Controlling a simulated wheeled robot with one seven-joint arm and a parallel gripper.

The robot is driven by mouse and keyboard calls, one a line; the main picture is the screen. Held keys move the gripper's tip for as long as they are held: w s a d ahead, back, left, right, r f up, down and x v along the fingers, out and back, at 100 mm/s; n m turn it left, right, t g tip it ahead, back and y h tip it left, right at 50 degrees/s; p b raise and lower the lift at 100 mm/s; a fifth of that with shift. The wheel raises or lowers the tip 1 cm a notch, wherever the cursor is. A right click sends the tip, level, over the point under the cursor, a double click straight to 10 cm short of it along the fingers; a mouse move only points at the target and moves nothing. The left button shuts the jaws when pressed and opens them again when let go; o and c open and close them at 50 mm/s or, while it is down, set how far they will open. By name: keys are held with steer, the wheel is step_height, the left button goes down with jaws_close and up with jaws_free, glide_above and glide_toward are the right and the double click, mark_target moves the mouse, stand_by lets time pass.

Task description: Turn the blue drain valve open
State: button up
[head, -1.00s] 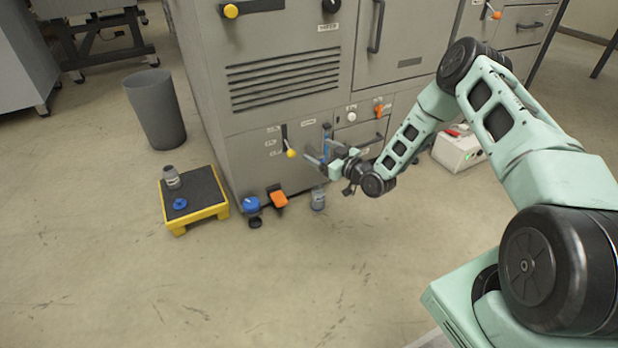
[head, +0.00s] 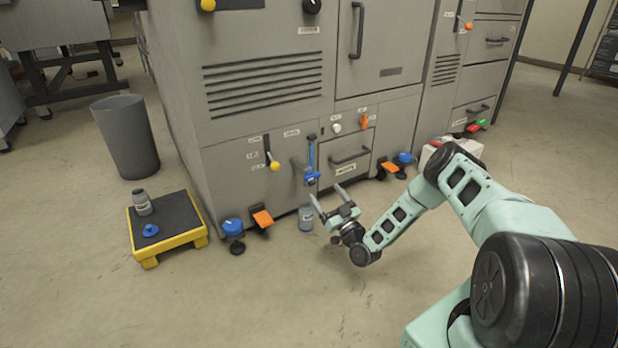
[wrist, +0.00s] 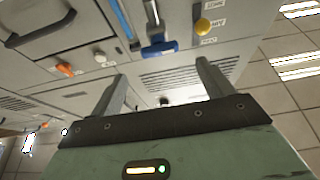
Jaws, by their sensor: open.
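The blue drain valve (head: 312,177) is a small blue handle low on the grey machine front, at the bottom end of an upright blue strip (head: 311,152). In the wrist view the valve handle (wrist: 159,48) is a T-shaped blue bar, lying roughly level across the picture. My gripper (head: 327,192) is open and empty, below and in front of the valve, apart from it. In the wrist view its two fingers (wrist: 161,72) stand wide apart, with the handle beyond and between them.
A yellow-knobbed lever (head: 274,165) is left of the valve; an orange lever (head: 364,121) and drawer handle (head: 350,157) are right. A grey jar (head: 306,218) and an orange pedal (head: 262,217) are at the machine's foot. A yellow step stool (head: 188,239) stands left. Foreground floor is clear.

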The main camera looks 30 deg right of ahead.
mark_target(314, 177)
steer(key=b+x, duration=0.4)
steer(key=x, duration=0.5)
steer(key=shift+w, duration=0.3)
steer(key=shift+w+r+b, duration=0.35)
steer(key=shift+w+b, duration=0.1)
steer(key=shift+w, duration=0.2)
steer(key=shift+c, duration=0.3)
steer(key=c, duration=0.9)
